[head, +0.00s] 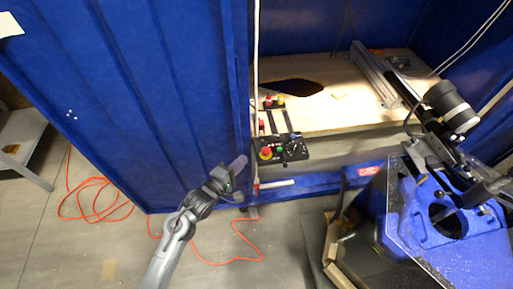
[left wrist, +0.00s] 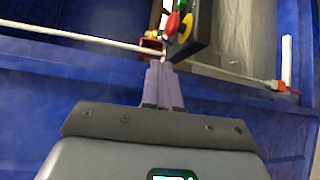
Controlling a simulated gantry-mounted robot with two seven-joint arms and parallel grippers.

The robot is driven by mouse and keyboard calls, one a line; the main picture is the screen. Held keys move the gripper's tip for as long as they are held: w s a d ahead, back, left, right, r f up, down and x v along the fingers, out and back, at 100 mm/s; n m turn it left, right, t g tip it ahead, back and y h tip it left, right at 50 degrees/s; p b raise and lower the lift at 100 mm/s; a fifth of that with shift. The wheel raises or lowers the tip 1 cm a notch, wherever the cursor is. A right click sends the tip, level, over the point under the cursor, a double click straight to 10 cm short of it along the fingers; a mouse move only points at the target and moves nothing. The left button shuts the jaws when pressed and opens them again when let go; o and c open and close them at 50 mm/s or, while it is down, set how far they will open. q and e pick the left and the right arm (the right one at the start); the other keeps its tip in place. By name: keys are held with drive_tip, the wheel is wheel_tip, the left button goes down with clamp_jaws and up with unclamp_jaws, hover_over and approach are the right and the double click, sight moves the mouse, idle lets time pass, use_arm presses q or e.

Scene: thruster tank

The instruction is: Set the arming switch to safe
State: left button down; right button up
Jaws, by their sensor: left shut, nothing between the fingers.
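A black control box (head: 283,149) sits at the front edge of the wooden bench. It carries a red button on yellow (head: 265,153), a green button (head: 279,149) and a dark knob at its right. I cannot tell for certain which control is the arming switch. My left gripper (head: 239,163) is shut and empty, left of the box beside the blue panel edge. In the left wrist view its purple-grey fingers (left wrist: 161,72) point toward the box's dark side (left wrist: 189,38). A red button (left wrist: 172,24) and yellow ring show there, partly cut off. My right gripper is not in view.
A tall blue panel (head: 130,100) stands left of the box. A white rod or cable (left wrist: 85,39) crosses close before the fingers. A blue and black machine (head: 430,215) fills the right. Orange cable (head: 235,260) lies on the floor.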

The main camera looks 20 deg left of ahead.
sight(262, 140)
use_arm(q)
drive_tip(key=shift+b+x, duration=1.65)
drive_tip(key=shift+x, duration=3.15)
drive_tip(key=shift+r, duration=0.1)
drive_tip(key=p, duration=0.4)
drive_tip(key=r+g+p, duration=0.1)
drive_tip(key=p, duration=0.3)
drive_tip(key=shift+w+a+r+n, duration=0.2)
drive_tip(key=shift+w+n, duration=0.1)
drive_tip(key=shift+n, duration=0.1)
drive_tip(key=shift+w+p, duration=0.1)
drive_tip(key=shift+p, duration=0.45)
drive_tip(key=shift+w+a+f, duration=0.15)
drive_tip(key=shift+f, duration=0.1)
